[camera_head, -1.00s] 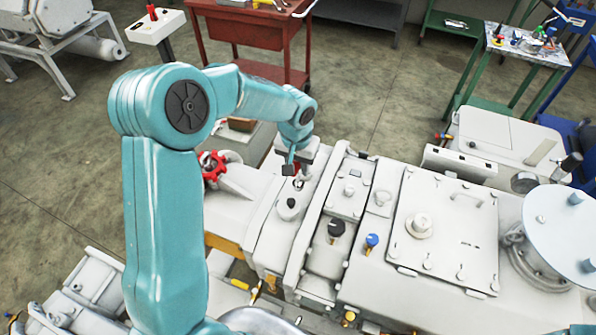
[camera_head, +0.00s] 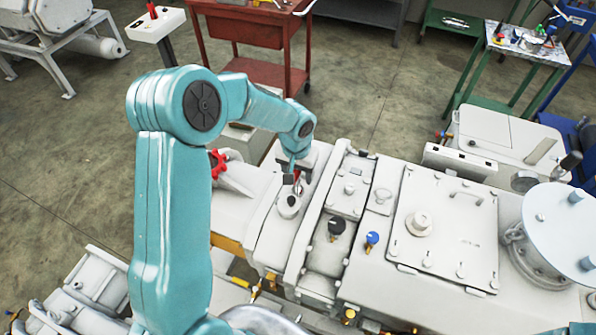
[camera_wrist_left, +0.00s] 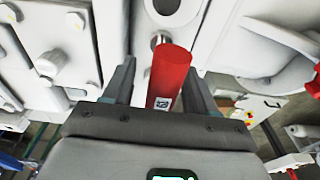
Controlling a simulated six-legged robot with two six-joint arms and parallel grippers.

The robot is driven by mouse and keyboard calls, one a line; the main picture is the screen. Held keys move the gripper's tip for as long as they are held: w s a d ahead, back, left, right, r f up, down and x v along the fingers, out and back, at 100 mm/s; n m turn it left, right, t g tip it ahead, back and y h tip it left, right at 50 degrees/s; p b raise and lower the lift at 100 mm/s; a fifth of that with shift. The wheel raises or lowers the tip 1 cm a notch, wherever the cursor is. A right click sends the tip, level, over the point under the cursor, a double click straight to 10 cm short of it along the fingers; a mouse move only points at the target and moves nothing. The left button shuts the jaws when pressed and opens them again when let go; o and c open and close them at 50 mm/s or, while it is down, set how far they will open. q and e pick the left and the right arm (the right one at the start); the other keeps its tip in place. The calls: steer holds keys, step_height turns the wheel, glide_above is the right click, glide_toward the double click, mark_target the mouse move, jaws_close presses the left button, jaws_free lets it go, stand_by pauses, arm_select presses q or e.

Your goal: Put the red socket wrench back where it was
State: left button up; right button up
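The red socket wrench (camera_wrist_left: 170,75) shows in the left wrist view as a red cylindrical handle with a small label, with a metal end toward the pale machine. My left gripper (camera_wrist_left: 158,85) has its two dark fingers on either side of the handle. A gap shows at the left finger; the right finger overlaps the handle's edge in the picture, so contact there is unclear. In the head view the left gripper (camera_head: 293,182) is low over the grey machine (camera_head: 270,225), near a round dark-centred fitting (camera_head: 289,204). The wrench is mostly hidden there. My right gripper is not in view.
A red valve handwheel (camera_head: 217,162) stands left of the gripper. A black knob (camera_head: 336,227) and a blue knob (camera_head: 372,238) stick up to the right. A red cart (camera_head: 255,35) and a tool table (camera_head: 528,50) stand behind, with open floor between.

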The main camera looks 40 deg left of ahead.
arm_select(q)
steer(key=shift+r, duration=0.55)
steer(key=r, duration=0.7)
steer(key=s+r+b, duration=0.1)
steer(key=r, duration=0.3)
steer(key=shift+s+d+r, duration=0.1)
steer(key=shift+d, duration=0.05)
steer(key=shift+s, duration=0.1)
